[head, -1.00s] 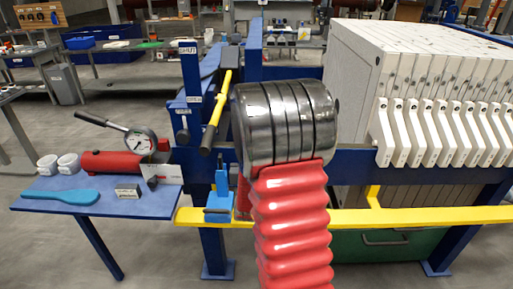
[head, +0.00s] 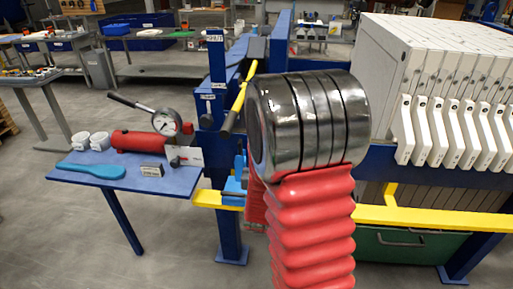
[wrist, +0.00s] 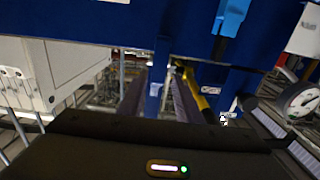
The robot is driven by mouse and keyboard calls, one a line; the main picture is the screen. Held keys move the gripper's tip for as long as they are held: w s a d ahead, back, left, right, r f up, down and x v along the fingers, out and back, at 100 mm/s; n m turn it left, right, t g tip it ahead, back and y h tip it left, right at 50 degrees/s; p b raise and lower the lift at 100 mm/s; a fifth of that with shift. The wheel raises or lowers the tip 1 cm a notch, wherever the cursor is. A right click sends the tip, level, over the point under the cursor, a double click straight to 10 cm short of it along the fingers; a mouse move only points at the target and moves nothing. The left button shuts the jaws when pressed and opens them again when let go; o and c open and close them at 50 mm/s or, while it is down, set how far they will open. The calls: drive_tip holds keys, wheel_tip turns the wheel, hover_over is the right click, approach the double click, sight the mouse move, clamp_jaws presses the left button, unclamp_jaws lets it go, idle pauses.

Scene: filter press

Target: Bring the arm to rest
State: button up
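In the head view my arm (head: 312,225) stands upright in the middle, a red ribbed sleeve topped by a dark shiny banded part. It hides part of the filter press behind it, and my gripper is not visible there. In the wrist view the dark gripper body fills the bottom. Two dark ridged fingers of my gripper (wrist: 154,85) appear to reach up from it, apart, with no held object visible between them. A blue post of the press shows in the gap, at a depth I cannot tell.
White filter plates (head: 430,80) stand right of my arm. A yellow bar (head: 420,218) runs along the front. The blue side shelf (head: 185,182) holds a red pump (head: 138,141), a gauge (head: 165,122), a blue spatula (head: 91,171) and white cups. A yellow-handled lever (head: 238,100) is close beside my arm.

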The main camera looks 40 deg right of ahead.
drive_tip(key=a+f+n+g+y, duration=0.1)
drive_tip(key=a+f+g+y, duration=0.3)
drive_tip(key=f, duration=0.7)
drive_tip(key=s+a+f+n+g+y, duration=0.2)
drive_tip(key=s+a+y, duration=0.3)
drive_tip(key=a, duration=0.5)
drive_tip(key=s+a+r+n+y, duration=0.1)
drive_tip(key=s+a+r+n, duration=0.1)
drive_tip(key=s+a+r, duration=0.5)
drive_tip(key=s+a+r+n+g+y, duration=0.1)
drive_tip(key=s+a+r+n+y, duration=0.1)
drive_tip(key=s+a+r, duration=0.6)
drive_tip(key=shift+s+r+n+g, duration=0.3)
drive_tip(key=shift+s+r+n, duration=0.4)
drive_tip(key=shift+r, duration=1.45)
drive_tip(key=shift+w, duration=0.1)
